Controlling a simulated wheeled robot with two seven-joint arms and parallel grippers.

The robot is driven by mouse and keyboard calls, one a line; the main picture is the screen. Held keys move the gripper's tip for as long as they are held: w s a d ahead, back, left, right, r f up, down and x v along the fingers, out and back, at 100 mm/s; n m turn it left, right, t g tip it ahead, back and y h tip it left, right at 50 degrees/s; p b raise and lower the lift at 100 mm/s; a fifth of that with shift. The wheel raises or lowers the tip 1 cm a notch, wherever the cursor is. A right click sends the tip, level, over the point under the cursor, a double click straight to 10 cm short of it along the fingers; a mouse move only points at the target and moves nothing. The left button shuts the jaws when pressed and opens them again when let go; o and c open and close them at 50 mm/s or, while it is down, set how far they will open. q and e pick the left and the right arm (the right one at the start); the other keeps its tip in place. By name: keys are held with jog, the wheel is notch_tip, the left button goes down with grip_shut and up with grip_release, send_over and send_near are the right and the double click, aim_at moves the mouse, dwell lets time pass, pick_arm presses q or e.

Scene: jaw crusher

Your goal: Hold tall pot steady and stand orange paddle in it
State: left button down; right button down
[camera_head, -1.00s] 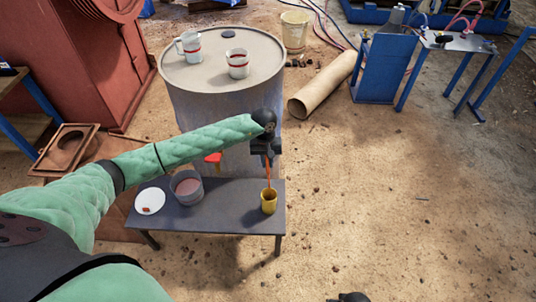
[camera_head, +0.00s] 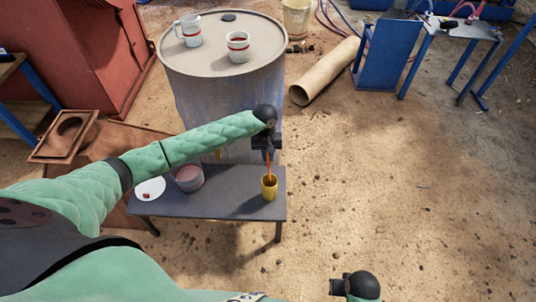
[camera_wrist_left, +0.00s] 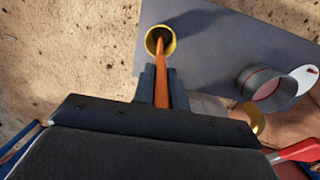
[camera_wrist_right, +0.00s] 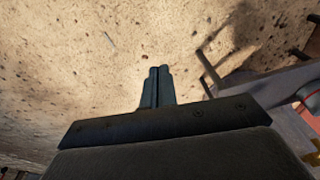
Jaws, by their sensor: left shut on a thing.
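The tall yellow pot (camera_head: 270,190) stands upright near the right end of a low dark table (camera_head: 228,200). My left gripper (camera_head: 268,150) is above the pot, shut on the upper part of the orange paddle (camera_head: 269,168). The paddle points down, and in the left wrist view the paddle (camera_wrist_left: 164,65) reaches into the mouth of the pot (camera_wrist_left: 152,35). Its lower end is hidden inside. My right gripper (camera_head: 337,287) is at the bottom edge, to the right of the table and away from the pot. In the right wrist view its fingers (camera_wrist_right: 157,73) are together and empty.
A grey bowl (camera_head: 189,178) and a white plate (camera_head: 149,190) with a small red thing stand at the table's left. Behind is a big drum (camera_head: 215,70) with two mugs. A cardboard tube (camera_head: 325,72) lies beyond. The ground right of the table is clear.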

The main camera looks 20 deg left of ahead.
jog(key=shift+s+f, duration=0.1)
jog(key=shift+s, duration=0.05)
jog(key=c, duration=1.9)
grip_release()
jog(key=shift+s, duration=0.15)
jog(key=shift+c, duration=0.2)
jog(key=o, duration=0.3)
jog(key=shift+a+f, duration=0.15)
jog(key=shift+a, duration=0.05)
jog(key=o, duration=1.1)
jog(key=shift+m+y, duration=0.7)
jog(key=shift+y, duration=0.2)
jog(key=w+a, duration=0.1)
jog(key=w+a+f, duration=0.1)
jog(key=a, duration=0.1)
jog(key=w+a+f, duration=0.1)
jog(key=a, duration=0.1)
jog(key=shift+w+f, duration=0.25)
jog(key=shift+w, duration=0.1)
jog(key=shift+o, duration=0.2)
jog(key=m+t+y, duration=0.2)
jog(key=m+y, duration=0.7)
jog(key=m, duration=1.3)
send_near(271, 192)
notch_tip(271, 192, down, 5)
jog(key=w, duration=0.3)
jog(key=shift+x, duration=5.3)
